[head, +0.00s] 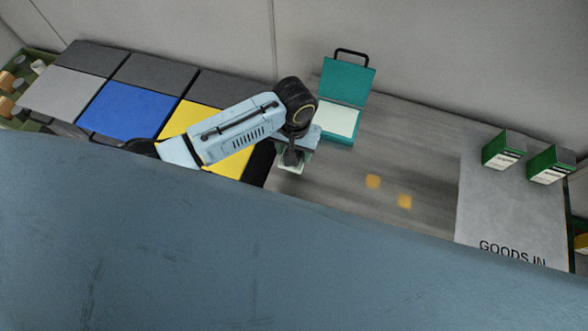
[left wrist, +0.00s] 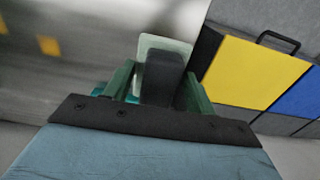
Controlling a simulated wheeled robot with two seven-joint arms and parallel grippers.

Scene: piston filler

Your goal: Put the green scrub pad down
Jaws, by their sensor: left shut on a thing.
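My left gripper (head: 292,157) reaches over the grey worktop from the left. It is shut on the green scrub pad (head: 291,169), a pale green plate with a dark block on top. In the left wrist view the dark block stands between the fingers (left wrist: 160,88), and the pale green pad (left wrist: 178,45) shows beyond it. The pad is partly hidden by the gripper in the head view. I cannot tell whether it touches the worktop. My right gripper is not in view.
An open teal case (head: 346,82) with a pale inside stands behind the gripper. Yellow (head: 188,120), blue (head: 130,108) and grey (head: 68,93) panels lie left. Two orange squares (head: 372,181) mark the worktop. Green-and-white boxes (head: 503,150) stand on the GOODS IN mat (head: 500,205).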

